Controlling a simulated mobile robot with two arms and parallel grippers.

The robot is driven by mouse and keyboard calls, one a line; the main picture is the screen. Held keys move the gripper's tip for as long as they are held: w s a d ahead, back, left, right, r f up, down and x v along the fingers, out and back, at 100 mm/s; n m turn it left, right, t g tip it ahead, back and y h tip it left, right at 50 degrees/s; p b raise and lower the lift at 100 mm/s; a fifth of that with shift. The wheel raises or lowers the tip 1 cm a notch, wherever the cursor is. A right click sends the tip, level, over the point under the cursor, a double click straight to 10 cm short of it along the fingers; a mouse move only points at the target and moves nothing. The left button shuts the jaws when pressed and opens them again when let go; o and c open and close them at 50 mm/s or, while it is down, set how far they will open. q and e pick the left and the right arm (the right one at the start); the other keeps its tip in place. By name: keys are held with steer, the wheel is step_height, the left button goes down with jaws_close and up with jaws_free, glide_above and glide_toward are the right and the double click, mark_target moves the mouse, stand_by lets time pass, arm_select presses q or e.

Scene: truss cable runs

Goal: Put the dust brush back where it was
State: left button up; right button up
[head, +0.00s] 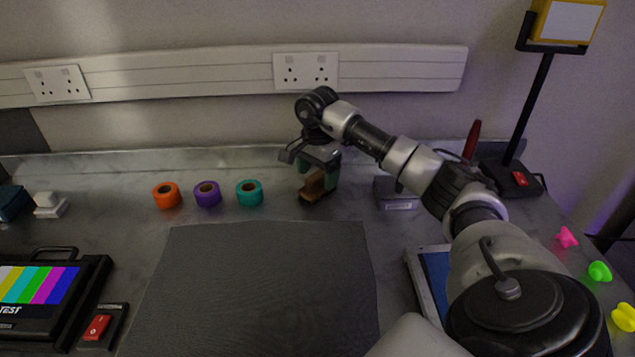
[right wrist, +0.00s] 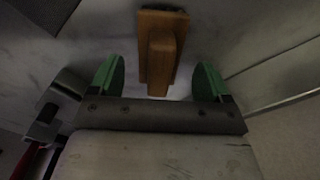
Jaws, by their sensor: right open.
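The dust brush (head: 312,188) is a brown wooden block with a raised handle, on the grey worktop behind the dark mat. It also shows in the right wrist view (right wrist: 161,50), centred at the top. My right gripper (head: 319,172) is directly above the brush and partly hides it. In the right wrist view the green fingers of this gripper (right wrist: 160,78) are apart, with the handle's near end in line with the gap between them. Neither finger appears to touch the brush. My left gripper is not in view.
The dark mat (head: 260,285) is bare. A lamp-like stand (head: 512,178) rises at the back right.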

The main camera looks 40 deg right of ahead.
mark_target(317, 174)
step_height(317, 174, up, 9)
stand_by(0.3)
steer(key=shift+r, duration=0.1)
stand_by(0.4)
